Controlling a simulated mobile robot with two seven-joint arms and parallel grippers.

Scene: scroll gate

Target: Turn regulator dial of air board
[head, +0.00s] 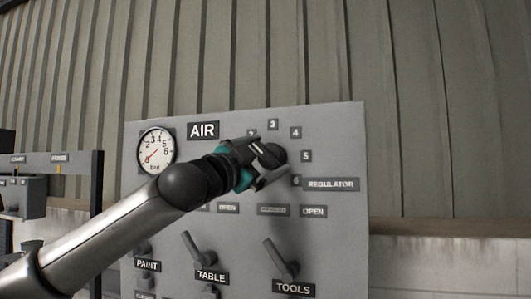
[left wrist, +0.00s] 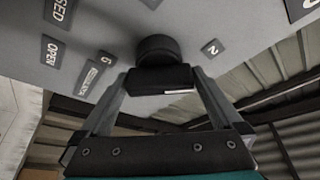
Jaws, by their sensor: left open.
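The grey air board (head: 340,130) carries a black regulator dial (head: 270,155) ringed by number labels, with the REGULATOR label (head: 331,184) at its lower right. My left gripper (head: 262,164) reaches the dial from the left and hides part of it and some labels. In the left wrist view, the round dial base (left wrist: 157,48) and its black grip bar (left wrist: 160,80) with a white mark show. The open left fingers (left wrist: 162,95) lie on either side of the bar; contact is not clear. My right gripper is not in view.
A round pressure gauge (head: 156,148) has a red needle pointing lower left. Grey levers stand below, at the TABLE label (head: 212,277) and the TOOLS label (head: 293,288). Another grey panel (head: 25,192) is at far left. A corrugated wall (head: 430,100) stands behind.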

